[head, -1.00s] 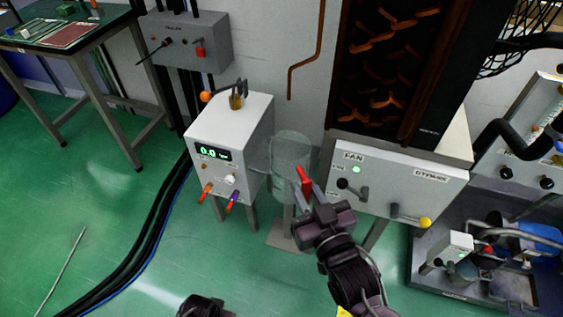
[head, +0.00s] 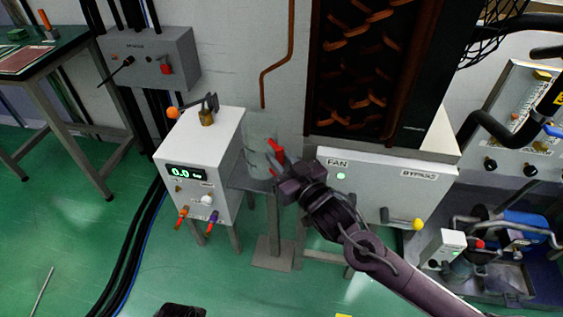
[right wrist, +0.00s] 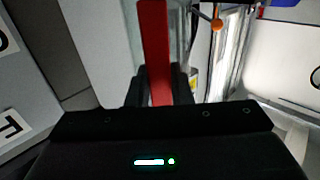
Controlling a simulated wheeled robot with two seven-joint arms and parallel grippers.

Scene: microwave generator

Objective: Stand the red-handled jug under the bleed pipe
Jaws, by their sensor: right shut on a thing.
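The clear jug (head: 257,158) is see-through with a red handle (head: 277,152). My right gripper (head: 282,170) is shut on the handle, which also shows upright between its fingers in the right wrist view (right wrist: 155,40). The jug looks about upright. A bent copper pipe (head: 290,45) runs down the wall, and its open end is just above the jug in the head view. Under the jug is a grey stand (head: 250,181); I cannot tell whether the jug touches it. A dark part at the bottom edge seems to be my left gripper (head: 180,311); its jaws are not discernible.
A white cabinet (head: 190,150) with a green readout stands close left of the jug. The FAN panel (head: 380,190) and dark radiator are close on the right. Black cables lie on the green floor at left. A bench (head: 60,55) stands far left.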

